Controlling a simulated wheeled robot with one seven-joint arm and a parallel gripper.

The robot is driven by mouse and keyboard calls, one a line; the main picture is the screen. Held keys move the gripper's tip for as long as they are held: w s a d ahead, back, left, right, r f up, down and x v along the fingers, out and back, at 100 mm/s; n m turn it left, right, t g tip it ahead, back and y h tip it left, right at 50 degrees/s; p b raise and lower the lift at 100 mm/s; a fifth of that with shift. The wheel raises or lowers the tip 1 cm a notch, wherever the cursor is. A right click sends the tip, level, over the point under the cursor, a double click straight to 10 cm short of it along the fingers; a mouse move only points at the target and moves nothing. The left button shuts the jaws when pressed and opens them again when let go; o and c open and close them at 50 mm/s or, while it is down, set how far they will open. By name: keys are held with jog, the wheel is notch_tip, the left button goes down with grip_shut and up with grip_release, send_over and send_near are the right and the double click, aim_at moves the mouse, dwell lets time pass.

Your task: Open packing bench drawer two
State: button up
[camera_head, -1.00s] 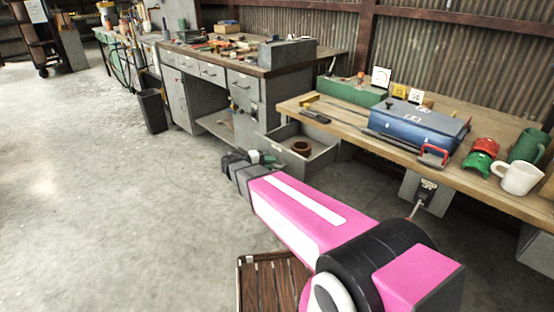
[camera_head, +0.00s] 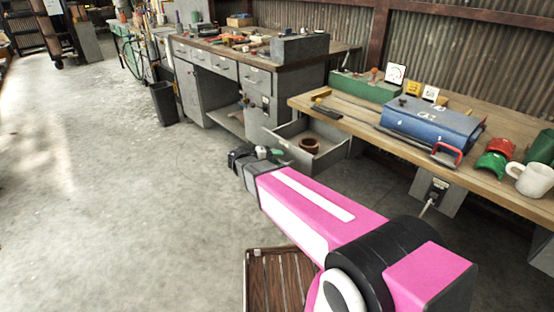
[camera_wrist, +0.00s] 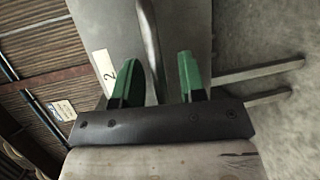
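The drawer (camera_head: 335,158) of the wooden-topped bench stands pulled out, a brown ring (camera_head: 310,145) lying inside. In the wrist view its grey front (camera_wrist: 90,18) carries a white label with a "2" (camera_wrist: 107,72). A dark bar handle (camera_wrist: 150,45) runs between the green fingers of my gripper (camera_wrist: 158,78), with gaps visible on both sides. The fingers are apart. In the head view my gripper (camera_head: 280,155) is at the drawer's front end, partly hidden by my pink arm; the handle is not visible there.
The bench top (camera_head: 350,122) holds a blue case (camera_head: 430,122), a green box (camera_head: 365,87), red and green parts and a white mug (camera_head: 533,180). A grey workbench (camera_head: 240,95) and black bin (camera_head: 164,103) stand left. A brown slatted seat (camera_head: 280,280) is below my arm. Floor at left is clear.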

jog(key=v, duration=1)
jog(key=shift+a, duration=0.35)
jog(key=shift+s+r, duration=0.1)
